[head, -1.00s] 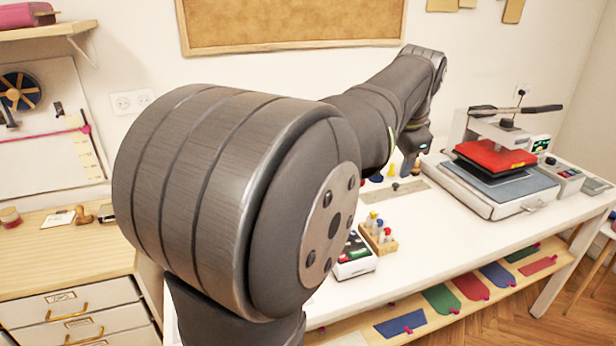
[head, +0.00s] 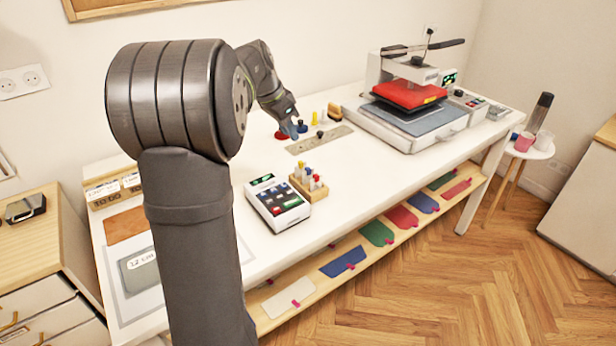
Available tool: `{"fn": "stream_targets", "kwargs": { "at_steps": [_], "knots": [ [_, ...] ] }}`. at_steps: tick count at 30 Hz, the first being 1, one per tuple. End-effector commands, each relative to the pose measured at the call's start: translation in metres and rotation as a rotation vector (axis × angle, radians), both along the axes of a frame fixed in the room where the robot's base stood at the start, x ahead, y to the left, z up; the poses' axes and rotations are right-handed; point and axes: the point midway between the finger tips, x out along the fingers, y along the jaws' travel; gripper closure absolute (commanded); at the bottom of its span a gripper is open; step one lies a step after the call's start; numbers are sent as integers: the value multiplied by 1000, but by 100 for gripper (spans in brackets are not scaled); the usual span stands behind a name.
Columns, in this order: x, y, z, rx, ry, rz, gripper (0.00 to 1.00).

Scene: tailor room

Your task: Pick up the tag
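Which piece is the tag is not certain. A small white label reading about "12 cm" (head: 142,259) lies on a grey-green fabric piece (head: 150,276) at the left end of the table. Other white labels with print (head: 103,190) stand in a wooden holder (head: 104,203) behind it, partly cut off by my arm.
A control box with buttons (head: 277,203) and a wooden block of coloured-capped bottles (head: 308,181) stand mid-table. A heat press (head: 408,115) stands at the right. My arm hides part of the table's left. Coloured fabric pieces lie on the lower shelf (head: 320,285).

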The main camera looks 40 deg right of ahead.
Motion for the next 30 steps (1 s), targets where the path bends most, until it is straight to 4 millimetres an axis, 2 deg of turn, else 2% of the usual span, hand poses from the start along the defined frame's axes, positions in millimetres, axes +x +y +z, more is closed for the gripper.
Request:
{"fn": "stream_targets", "kwargs": {
  "at_steps": [5, 16, 21, 26, 30],
  "knots": [
    [2, -9, -24, -7, 10, -2, 75],
    [2, -38, -96, -5, 7, -1, 75],
    [2, -45, -112, -6, 6, 0, 75],
    [3, -48, -118, -6, 6, 0, 75],
    [4, -54, -133, -6, 8, 0, 75]
  ]
}}
